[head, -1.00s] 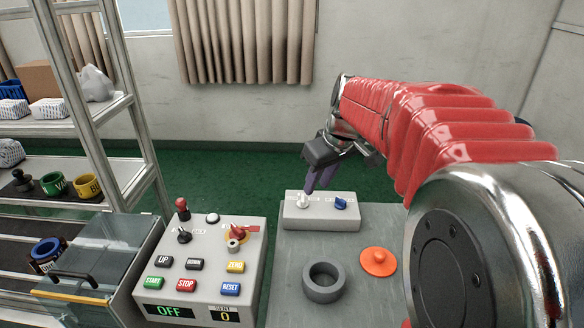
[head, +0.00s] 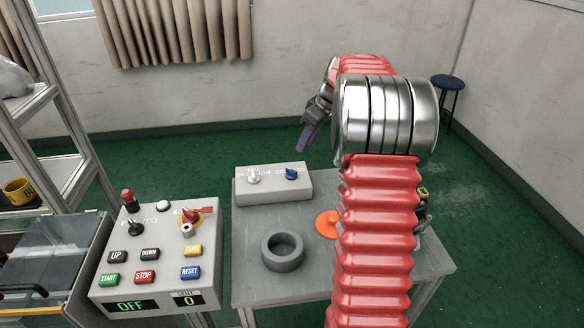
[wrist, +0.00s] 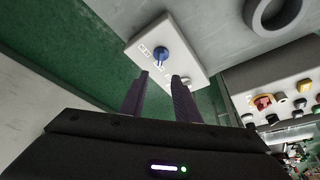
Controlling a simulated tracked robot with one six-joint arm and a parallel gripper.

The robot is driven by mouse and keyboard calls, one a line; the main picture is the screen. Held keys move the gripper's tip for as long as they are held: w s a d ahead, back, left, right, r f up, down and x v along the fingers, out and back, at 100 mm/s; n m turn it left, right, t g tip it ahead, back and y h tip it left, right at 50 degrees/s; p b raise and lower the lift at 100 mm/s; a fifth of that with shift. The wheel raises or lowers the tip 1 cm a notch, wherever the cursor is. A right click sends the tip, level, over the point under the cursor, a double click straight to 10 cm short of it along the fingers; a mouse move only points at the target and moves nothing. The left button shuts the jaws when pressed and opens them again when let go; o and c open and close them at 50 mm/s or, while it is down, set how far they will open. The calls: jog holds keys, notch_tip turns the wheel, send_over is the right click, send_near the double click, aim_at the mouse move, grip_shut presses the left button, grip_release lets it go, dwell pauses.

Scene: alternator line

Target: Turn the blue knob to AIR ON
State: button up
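The blue knob (head: 291,173) sits on the right part of a grey switch box (head: 275,190) at the back of the table. A white knob (head: 253,176) sits to its left. My gripper (head: 308,143) hangs above and behind the box in the head view, clear of the knob. In the wrist view my gripper (wrist: 161,78) is open and empty, its two purple fingers apart. The blue knob (wrist: 161,55) shows just beyond the gap between the fingertips. The lettering by the knobs is too small to read.
A control panel (head: 155,282) with coloured buttons and an OFF display stands left of the table (head: 250,290). A dark grey ring (head: 282,252) and an orange disc (head: 326,224) lie on the table in front of the box. A stool (head: 448,84) stands at the back right.

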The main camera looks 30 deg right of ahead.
aim_at(291, 170)
jog(key=x, duration=1.4)
jog(key=shift+r, duration=0.1)
grip_shut()
dwell(0.4)
jog(key=shift+a, duration=0.15)
